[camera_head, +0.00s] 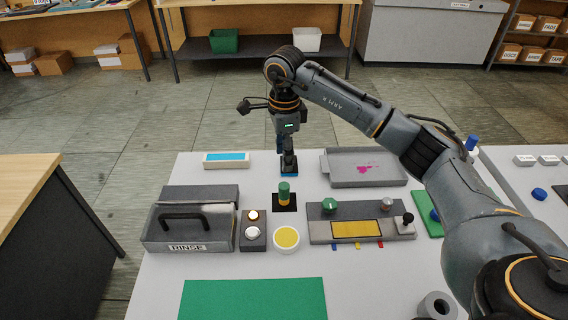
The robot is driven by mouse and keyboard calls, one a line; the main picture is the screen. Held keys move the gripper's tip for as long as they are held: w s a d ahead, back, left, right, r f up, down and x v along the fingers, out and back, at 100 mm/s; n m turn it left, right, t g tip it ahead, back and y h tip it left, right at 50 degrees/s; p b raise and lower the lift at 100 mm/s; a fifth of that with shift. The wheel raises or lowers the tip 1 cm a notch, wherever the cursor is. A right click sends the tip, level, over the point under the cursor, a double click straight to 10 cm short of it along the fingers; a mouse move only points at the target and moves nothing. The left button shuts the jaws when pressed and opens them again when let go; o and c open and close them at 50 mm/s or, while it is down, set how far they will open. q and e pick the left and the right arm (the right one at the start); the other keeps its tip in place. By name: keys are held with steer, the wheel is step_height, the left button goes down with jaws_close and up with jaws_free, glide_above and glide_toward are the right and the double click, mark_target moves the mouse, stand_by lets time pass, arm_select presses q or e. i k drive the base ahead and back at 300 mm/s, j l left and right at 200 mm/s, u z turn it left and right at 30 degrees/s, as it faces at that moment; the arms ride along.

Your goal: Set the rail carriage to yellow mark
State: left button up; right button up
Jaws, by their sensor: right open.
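The rail panel (320,230) is a grey unit on the white table, with a yellow plate in its middle. Small blue, yellow and red tabs line its front edge, the yellow mark (357,246) between the other two. A grey block with a black ball knob, which looks like the rail carriage (405,225), sits at the panel's right end, right of the red tab. My right gripper (288,168) points down near the table's back edge, behind and left of the panel and well apart from the carriage. It is open; a blue patch shows at its fingertips. My left gripper is out of view.
A green-topped cylinder (284,192) stands on a black pad in front of my right gripper. My right arm passes over the table's right side.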

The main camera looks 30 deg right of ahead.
mark_target(404, 224)
steer(key=k, duration=2)
